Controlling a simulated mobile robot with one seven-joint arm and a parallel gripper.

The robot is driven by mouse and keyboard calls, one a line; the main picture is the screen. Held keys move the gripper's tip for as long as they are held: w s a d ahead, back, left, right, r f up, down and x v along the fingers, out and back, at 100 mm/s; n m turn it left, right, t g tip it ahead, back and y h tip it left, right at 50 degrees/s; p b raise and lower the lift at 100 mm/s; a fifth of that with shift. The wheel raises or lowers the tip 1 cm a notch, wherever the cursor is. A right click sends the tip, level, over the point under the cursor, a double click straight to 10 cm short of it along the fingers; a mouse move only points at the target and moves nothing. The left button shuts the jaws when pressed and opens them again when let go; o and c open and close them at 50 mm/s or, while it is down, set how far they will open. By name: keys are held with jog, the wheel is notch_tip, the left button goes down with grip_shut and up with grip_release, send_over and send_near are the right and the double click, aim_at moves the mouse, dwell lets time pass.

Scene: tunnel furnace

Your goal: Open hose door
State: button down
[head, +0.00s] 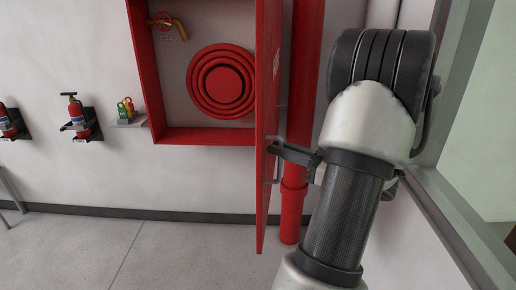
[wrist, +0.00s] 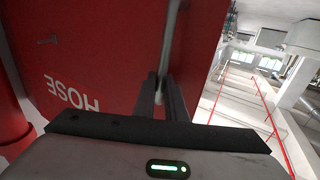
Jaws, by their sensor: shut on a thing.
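The red hose door (head: 267,115) stands swung wide open from the red hose cabinet (head: 205,137), seen almost edge-on in the head view. A coiled red hose (head: 222,82) shows inside the cabinet. My gripper (head: 275,149) is shut on the door's grey bar handle (head: 279,163), on the door's right-hand face. In the wrist view the red door (wrist: 110,50) with the word HOSE fills the left, and the handle (wrist: 169,40) runs down between the fingers of my gripper (wrist: 160,88). The fingertips are partly hidden in the head view.
A red pipe (head: 292,205) stands behind the door, close to my arm. A window frame (head: 440,190) is at the right. Fire extinguishers (head: 75,112) and a small shelf with coloured items (head: 126,112) are on the left wall. The floor (head: 160,250) left of the door is clear.

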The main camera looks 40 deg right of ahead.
jog(key=shift+s+d+r, duration=0.1)
jog(key=shift+s+d, duration=1.05)
jog(key=shift+d, duration=0.2)
jog(key=c, duration=2.1)
grip_release()
jog(key=shift+w, duration=0.1)
jog(key=b+v, duration=0.1)
jog(key=v, duration=1.6)
jog(key=shift+s+d, duration=0.1)
jog(key=shift+s, duration=0.15)
